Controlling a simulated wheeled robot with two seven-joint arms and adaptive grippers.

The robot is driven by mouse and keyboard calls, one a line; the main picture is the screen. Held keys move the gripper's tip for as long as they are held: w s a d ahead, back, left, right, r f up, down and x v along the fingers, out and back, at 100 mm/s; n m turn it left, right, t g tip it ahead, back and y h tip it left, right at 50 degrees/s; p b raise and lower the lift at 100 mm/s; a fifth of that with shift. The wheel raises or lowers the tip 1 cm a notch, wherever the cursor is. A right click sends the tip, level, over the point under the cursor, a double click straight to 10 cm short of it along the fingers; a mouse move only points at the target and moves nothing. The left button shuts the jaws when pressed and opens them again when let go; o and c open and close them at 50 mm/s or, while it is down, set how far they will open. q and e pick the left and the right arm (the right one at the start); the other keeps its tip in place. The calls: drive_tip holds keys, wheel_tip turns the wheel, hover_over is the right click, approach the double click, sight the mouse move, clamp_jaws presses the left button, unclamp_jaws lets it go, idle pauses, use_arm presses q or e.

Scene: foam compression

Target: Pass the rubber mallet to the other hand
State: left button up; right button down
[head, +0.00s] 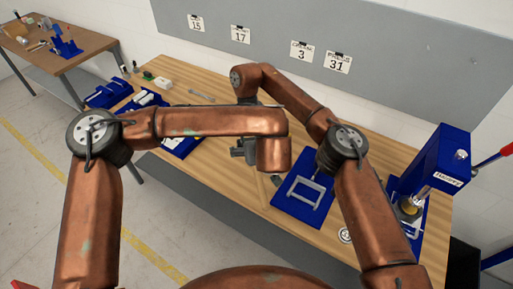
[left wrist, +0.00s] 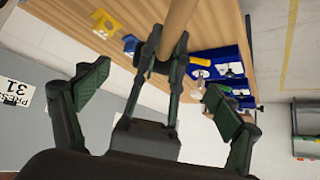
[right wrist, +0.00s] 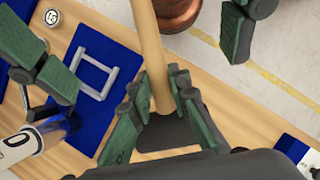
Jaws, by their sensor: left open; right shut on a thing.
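The rubber mallet shows only as its pale wooden handle (right wrist: 148,45); its head is not in view. My right gripper (right wrist: 160,88) is shut on this handle, with a green-padded finger on each side. In the left wrist view the handle (left wrist: 178,22) comes down from the top between the right fingers. My left gripper (left wrist: 158,82) is open, its fingers spread wide on both sides of the right gripper and handle, not touching the handle.
A blue mat (head: 309,212) with a grey metal frame (head: 304,190) lies right of the grippers. A blue press (head: 437,165) stands at the table's right end. Blue trays (head: 108,93) sit at the left end. Bare wooden tabletop (head: 222,183) lies between.

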use_arm(q)
drive_tip(key=x, duration=0.9)
drive_tip(key=shift+d, duration=0.1)
drive_tip(key=c, duration=1.6)
use_arm(e)
drive_tip(key=shift+r, duration=0.1)
use_arm(q)
drive_tip(key=shift+c, duration=0.3)
use_arm(e)
drive_tip(key=c, duration=1.7)
unclamp_jaws()
drive_tip(key=shift+c, duration=0.2)
